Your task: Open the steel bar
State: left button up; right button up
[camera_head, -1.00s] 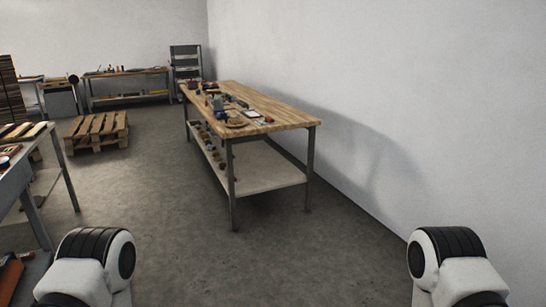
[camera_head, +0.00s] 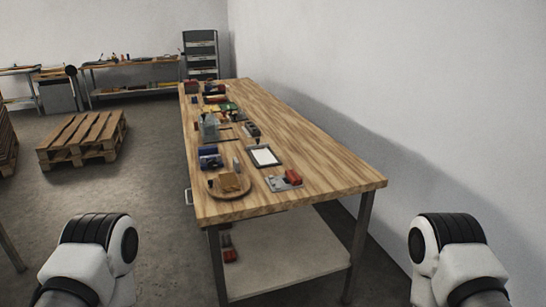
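I cannot make out a steel bar for certain in this view. A wooden-topped workbench (camera_head: 315,170) stands ahead of me, with several small items on it. A metal handle (camera_head: 188,197) shows at the bench's left edge. My two arms show only as white and black links at the lower left and lower right. Both grippers are out of the frame.
A round wooden board (camera_head: 229,186), a tablet-like frame (camera_head: 264,156) and a red-and-grey tool (camera_head: 285,180) lie on the bench. A pallet (camera_head: 85,137) lies on the floor at left. A wall (camera_head: 430,100) bounds the right. Floor left of the bench is open.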

aim_at(258, 146)
jog(key=i+l+z, duration=0.2)
jog(key=i+l, duration=0.3)
jog(key=l, duration=0.2)
jog(key=i+l+z, duration=0.2)
jog(key=i+l, duration=0.35)
jog(key=l, duration=0.1)
